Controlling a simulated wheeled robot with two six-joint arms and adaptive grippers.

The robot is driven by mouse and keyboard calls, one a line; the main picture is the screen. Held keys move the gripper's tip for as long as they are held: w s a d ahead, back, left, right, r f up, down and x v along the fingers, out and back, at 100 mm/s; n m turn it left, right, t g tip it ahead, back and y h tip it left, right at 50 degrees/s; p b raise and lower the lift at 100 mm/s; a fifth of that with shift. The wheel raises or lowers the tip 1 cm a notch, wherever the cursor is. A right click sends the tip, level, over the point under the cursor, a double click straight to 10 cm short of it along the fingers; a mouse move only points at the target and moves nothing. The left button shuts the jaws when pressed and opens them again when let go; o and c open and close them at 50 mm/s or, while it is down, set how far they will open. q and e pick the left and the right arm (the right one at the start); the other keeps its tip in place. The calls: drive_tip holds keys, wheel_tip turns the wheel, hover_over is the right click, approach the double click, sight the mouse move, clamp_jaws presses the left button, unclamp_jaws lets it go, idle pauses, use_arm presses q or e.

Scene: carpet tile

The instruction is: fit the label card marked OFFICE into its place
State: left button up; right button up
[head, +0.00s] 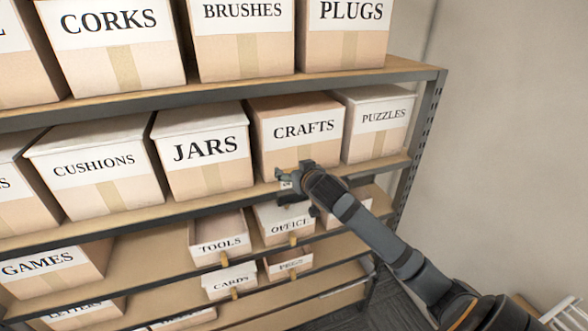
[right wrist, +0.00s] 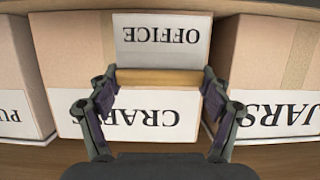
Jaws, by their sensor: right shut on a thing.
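My right gripper (head: 293,182) is in front of the CRAFTS box on the middle shelf. In the right wrist view it (right wrist: 160,78) is shut on the wooden strip along the edge of the OFFICE label card (right wrist: 165,45). The pale card reads upside down there, with the lower front of the CRAFTS box behind it. In the head view the card is too small to tell well at the fingers. A small bin marked OFFICE (head: 272,224) stands on the shelf below, under the gripper, its top partly covered by the gripper. My left gripper is out of view.
The CRAFTS box (head: 290,105) stands between JARS (head: 203,180) and PUZZLES (head: 375,95). Small bins TOOLS (head: 220,225), CARDS (head: 230,273) and PEGS (head: 290,257) sit near the OFFICE bin. The shelf's right post (head: 428,95) stands near my arm. Bare shelf lies left of TOOLS.

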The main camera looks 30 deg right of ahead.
drive_tip(key=shift+f+b, duration=0.25)
drive_tip(key=shift+b, duration=0.35)
drive_tip(key=shift+s+a+t+b, duration=0.1)
drive_tip(key=shift+t+b, duration=0.2)
drive_tip(key=shift+t, duration=0.1)
drive_tip(key=shift+f+b, duration=0.35)
drive_tip(key=shift+f, duration=0.5)
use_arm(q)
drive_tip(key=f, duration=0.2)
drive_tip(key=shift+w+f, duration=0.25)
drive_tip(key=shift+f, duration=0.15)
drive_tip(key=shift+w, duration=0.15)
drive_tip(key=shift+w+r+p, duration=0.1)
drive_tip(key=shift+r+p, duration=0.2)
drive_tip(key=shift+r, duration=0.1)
use_arm(e)
drive_tip(key=shift+f, duration=0.1)
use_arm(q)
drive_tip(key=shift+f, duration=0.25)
use_arm(e)
drive_tip(key=shift+f, duration=0.4)
